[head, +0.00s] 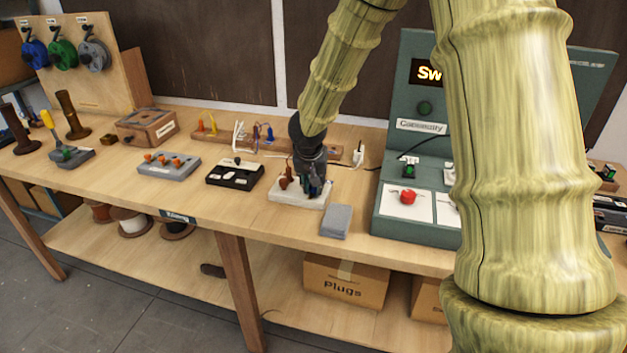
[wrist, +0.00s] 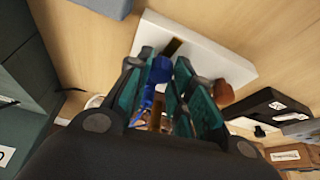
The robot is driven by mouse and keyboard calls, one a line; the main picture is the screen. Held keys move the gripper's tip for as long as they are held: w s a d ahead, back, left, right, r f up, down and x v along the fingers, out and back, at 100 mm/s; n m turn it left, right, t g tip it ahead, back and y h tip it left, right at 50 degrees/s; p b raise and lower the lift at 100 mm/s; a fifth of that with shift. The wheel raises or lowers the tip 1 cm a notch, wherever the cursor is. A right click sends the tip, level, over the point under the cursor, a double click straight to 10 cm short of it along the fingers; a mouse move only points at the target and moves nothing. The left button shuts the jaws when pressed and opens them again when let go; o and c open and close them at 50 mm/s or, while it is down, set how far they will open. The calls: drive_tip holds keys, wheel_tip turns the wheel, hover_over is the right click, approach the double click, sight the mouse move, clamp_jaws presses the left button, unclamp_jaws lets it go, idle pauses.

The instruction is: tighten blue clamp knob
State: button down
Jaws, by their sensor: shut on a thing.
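A white clamp block (head: 282,195) lies on the bench, below my gripper (head: 314,186). In the wrist view the block's white face (wrist: 205,48) shows beyond the teal fingers. My gripper is shut on the blue clamp knob (wrist: 160,70), which shows between the two fingers. In the head view the fingers mostly hide the blue knob. An orange-brown knob (wrist: 222,92) stands on the same block just outside the fingers; it also shows in the head view (head: 284,181), left of my gripper. How far the blue knob is turned cannot be told.
A grey block (head: 336,221) lies right of the clamp block. A black box (head: 235,172) and a grey box with orange knobs (head: 169,166) stand to the left. A wooden rack (head: 222,138) is behind. A green test station (head: 402,221) stands close on the right.

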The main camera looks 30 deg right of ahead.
drive_tip(key=m+p, duration=0.1)
drive_tip(key=p, duration=0.1)
drive_tip(key=m+g+p, duration=0.1)
drive_tip(key=m+p, duration=0.1)
drive_tip(key=m+h+p, duration=0.1)
drive_tip(key=p, duration=0.1)
drive_tip(key=shift+w+r, duration=0.1)
drive_tip(key=shift+r, duration=0.2)
drive_tip(key=m+g+p, duration=0.1)
drive_tip(key=m+p, duration=0.1)
drive_tip(key=p, duration=0.1)
drive_tip(key=shift+f, duration=0.15)
drive_tip(key=shift+f+m+p, duration=0.1)
drive_tip(key=shift+m+p, duration=0.25)
drive_tip(key=shift+m, duration=0.05)
drive_tip(key=c, duration=1.3)
unclamp_jaws()
drive_tip(key=shift+o, duration=0.2)
drive_tip(key=shift+a, duration=0.1)
drive_tip(key=v, duration=1.2)
drive_tip(key=shift+w, duration=0.2)
drive_tip(key=shift+a, duration=0.1)
